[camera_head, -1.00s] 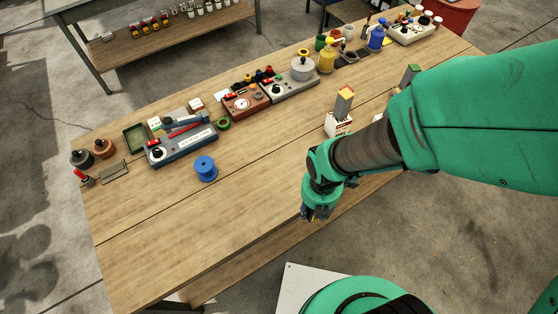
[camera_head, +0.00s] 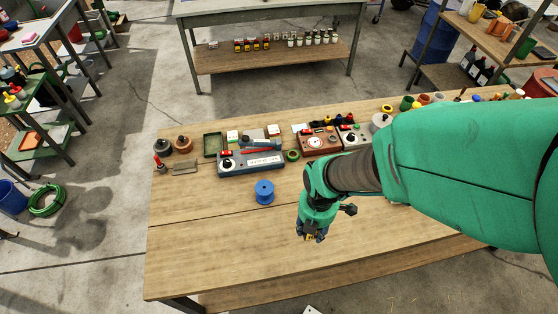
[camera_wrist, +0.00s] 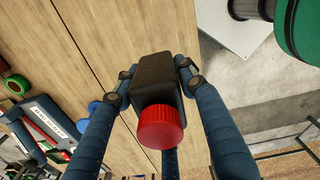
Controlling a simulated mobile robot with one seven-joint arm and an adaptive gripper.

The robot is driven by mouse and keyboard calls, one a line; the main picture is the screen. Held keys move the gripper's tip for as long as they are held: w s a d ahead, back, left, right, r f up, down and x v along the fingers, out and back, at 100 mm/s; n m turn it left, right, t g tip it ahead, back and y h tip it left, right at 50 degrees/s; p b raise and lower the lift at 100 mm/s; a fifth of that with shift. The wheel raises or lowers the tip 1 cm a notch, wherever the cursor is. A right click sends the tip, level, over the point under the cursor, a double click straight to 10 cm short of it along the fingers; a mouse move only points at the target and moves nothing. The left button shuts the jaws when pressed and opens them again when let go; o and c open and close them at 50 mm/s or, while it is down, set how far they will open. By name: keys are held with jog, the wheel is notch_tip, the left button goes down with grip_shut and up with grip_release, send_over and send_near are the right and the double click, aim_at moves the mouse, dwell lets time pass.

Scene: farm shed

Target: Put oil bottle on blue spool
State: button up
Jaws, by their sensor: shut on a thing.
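The blue spool (camera_head: 264,193) stands on the wooden workbench, left of my gripper in the head view. A small part of a blue round thing, likely the spool, shows in the wrist view (camera_wrist: 95,108) behind a finger. My gripper (camera_head: 312,236) hangs over the bench's front part, right of and nearer than the spool. In the wrist view its blue fingers close around a dark bottle with a red ribbed cap (camera_wrist: 163,127), the oil bottle. The cap faces the wrist camera. In the head view the bottle is mostly hidden by the gripper.
A grey-blue device (camera_head: 250,162) with a label stands behind the spool. A green ring (camera_head: 292,155) and a red-brown meter box (camera_head: 318,142) are near it. The bench (camera_head: 215,235) is bare around and in front of the spool.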

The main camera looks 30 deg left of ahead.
jog(key=s+a+r+p, duration=0.1)
jog(key=a, duration=0.4)
jog(key=s+a+r+p, duration=0.1)
jog(key=a, duration=0.4)
jog(key=shift+s+r, duration=0.25)
jog(key=shift+a, duration=0.1)
send_over(264, 187)
jog(key=shift+f+b, duration=0.45)
jog(key=shift+f, duration=0.3)
jog(key=shift+f, duration=0.1)
jog(key=shift+f, duration=1.65)
jog(key=o, duration=1.3)
jog(key=shift+s+f, duration=0.1)
jog(key=shift+f, duration=0.05)
